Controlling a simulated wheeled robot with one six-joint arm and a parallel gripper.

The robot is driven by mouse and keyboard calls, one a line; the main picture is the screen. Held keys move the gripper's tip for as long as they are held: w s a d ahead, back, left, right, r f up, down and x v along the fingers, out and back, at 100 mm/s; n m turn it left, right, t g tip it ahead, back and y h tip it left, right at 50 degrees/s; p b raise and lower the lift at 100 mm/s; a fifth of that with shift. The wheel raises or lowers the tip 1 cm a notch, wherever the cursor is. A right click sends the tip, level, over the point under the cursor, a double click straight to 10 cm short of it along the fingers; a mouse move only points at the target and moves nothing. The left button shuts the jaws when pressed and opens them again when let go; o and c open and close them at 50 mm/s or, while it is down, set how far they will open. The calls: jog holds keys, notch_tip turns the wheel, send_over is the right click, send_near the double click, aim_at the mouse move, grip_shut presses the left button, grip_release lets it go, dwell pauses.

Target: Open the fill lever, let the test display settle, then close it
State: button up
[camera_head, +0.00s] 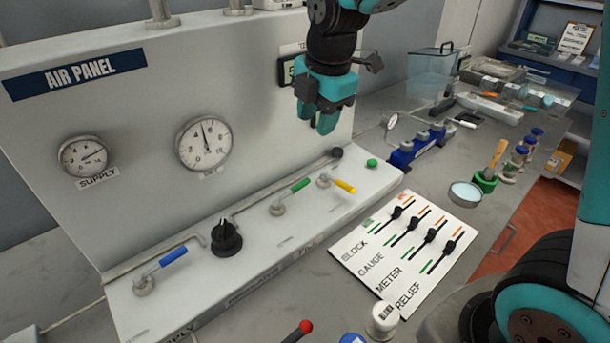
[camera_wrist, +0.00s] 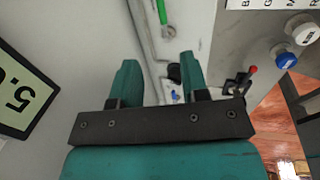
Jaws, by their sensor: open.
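My gripper (camera_head: 318,116) is open and empty, in front of the air panel above its ledge. Its two teal fingers (camera_wrist: 159,64) show apart in the wrist view. A lit display (camera_head: 285,71) is mostly hidden behind my gripper; it shows upside down at the left in the wrist view (camera_wrist: 22,94), with a 5 and a 0 readable. A lever with a green handle (camera_head: 300,186), one with a yellow handle (camera_head: 345,186) and one with a blue handle (camera_head: 173,256) stand on the ledge. Their labels are too small to read, so I cannot tell which is the fill lever.
A black knob (camera_head: 226,238) sits between the blue and green levers. The supply gauge (camera_head: 83,157) and a larger gauge (camera_head: 204,144) are on the panel. A white board with black sliders (camera_head: 388,268) lies in front of the ledge. Blue-capped vials stand at the right.

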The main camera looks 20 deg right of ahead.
aim_at(304, 181)
jog(key=w+f, duration=0.1)
jog(key=f, duration=0.4)
jog(key=w+f+p, duration=0.1)
jog(key=f, duration=0.4)
jog(key=a+f, duration=0.1)
jog(key=f, duration=0.5)
jog(key=shift+w, duration=0.4)
jog(key=shift+r, duration=0.1)
jog(key=shift+a, duration=0.1)
grip_shut()
